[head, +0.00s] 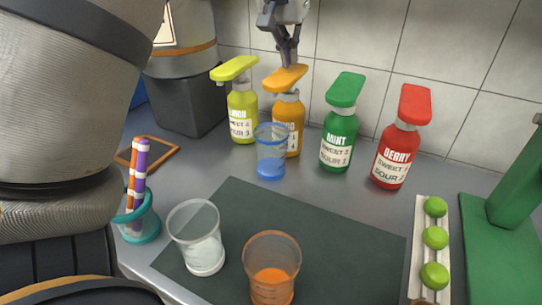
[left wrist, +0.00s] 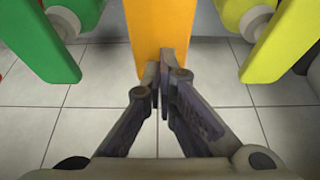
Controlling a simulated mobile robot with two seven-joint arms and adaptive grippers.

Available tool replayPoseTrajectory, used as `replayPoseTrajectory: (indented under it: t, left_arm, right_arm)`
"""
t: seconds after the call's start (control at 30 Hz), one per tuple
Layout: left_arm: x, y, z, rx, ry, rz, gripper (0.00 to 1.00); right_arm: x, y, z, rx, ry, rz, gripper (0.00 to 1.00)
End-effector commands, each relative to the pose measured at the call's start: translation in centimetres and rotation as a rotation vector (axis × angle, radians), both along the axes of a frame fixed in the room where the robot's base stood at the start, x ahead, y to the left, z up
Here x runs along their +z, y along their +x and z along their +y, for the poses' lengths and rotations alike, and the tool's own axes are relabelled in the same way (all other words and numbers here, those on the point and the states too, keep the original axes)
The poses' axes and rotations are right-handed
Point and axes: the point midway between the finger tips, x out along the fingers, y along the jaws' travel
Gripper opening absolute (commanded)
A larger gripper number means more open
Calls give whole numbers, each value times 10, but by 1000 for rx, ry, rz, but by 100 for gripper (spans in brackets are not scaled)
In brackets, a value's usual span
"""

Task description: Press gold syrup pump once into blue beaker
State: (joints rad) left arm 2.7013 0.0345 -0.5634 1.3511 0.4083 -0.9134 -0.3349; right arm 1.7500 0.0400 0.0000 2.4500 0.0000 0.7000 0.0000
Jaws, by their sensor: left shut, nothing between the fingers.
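The gold syrup bottle with its orange pump top (head: 286,78) stands in the back row against the tiled wall. The blue beaker (head: 271,152) stands upright in front of it and hides part of its label. My left gripper (head: 289,64) is shut and empty, pointing down at the gold pump top. In the left wrist view the closed fingertips (left wrist: 165,72) overlap the end of the orange pump top (left wrist: 158,28); they look touching or very close. My right gripper is not in view.
Yellow (head: 241,110), green (head: 339,135) and red (head: 396,150) pump bottles flank the gold one. A clear beaker (head: 198,240) and an orange-filled beaker (head: 271,270) stand on the dark mat (head: 340,240). A rack of limes (head: 435,238) and a green press (head: 505,240) are right.

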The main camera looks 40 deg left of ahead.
Motion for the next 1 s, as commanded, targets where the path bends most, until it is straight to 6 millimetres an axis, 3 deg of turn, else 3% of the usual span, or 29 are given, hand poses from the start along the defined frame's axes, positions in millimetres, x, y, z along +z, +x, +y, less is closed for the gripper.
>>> replayPoseTrajectory:
  t: [1.0]
  left_arm:
    - [-38, -1, 0, 0, -2, 4, 0]
  right_arm:
    - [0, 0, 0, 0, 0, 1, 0]
